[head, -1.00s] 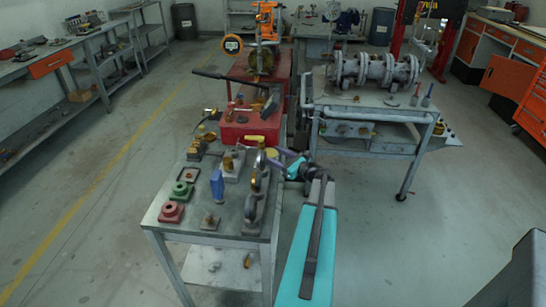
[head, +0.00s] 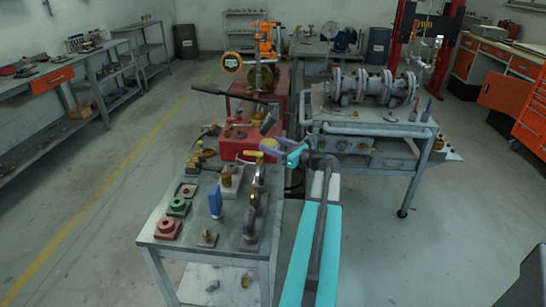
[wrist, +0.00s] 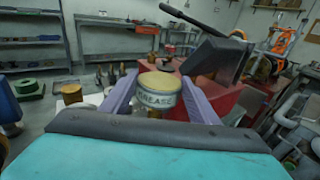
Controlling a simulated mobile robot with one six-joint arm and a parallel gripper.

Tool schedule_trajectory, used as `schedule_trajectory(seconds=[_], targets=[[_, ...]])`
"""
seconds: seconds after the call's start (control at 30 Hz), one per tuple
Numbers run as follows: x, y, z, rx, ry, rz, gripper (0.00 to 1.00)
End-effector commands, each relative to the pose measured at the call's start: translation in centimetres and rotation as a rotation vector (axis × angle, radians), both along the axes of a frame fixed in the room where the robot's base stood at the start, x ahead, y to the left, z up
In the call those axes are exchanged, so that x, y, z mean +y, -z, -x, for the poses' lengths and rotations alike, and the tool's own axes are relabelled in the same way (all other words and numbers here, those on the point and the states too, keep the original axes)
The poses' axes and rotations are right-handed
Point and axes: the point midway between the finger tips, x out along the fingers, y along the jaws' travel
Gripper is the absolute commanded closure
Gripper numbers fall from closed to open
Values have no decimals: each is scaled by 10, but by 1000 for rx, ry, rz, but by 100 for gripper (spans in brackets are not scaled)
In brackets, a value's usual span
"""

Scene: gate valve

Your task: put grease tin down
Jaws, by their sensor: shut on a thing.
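The grease tin (wrist: 158,92), a pale round can with a yellow lid and the word GREASE, is between the two purple fingers of my gripper (wrist: 154,96) in the wrist view. The fingers are shut on its sides. In the head view my gripper (head: 270,147) reaches left from the teal arm, near the far right part of the grey workbench (head: 165,243). The tin's yellow lid (head: 268,142) shows small there, beside the red box (head: 236,143). The tin's underside is hidden, so I cannot tell its height above any surface.
On the bench stand a green block (head: 178,206), a red block (head: 167,228), a blue upright piece (head: 215,202) and several brass fittings. A second table (head: 385,128) with a large pipe assembly (head: 372,88) is at the right. The floor (head: 440,240) at right is clear.

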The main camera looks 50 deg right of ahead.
Motion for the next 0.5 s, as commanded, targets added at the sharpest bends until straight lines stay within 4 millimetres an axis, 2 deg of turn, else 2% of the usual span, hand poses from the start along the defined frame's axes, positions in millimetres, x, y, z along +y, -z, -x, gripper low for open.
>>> schedule_trajectory(seconds=[0.2,0.5], targets=[[0,-30,0,-2,0,3,78],[0,-50,0,-2,0,-1,78]])
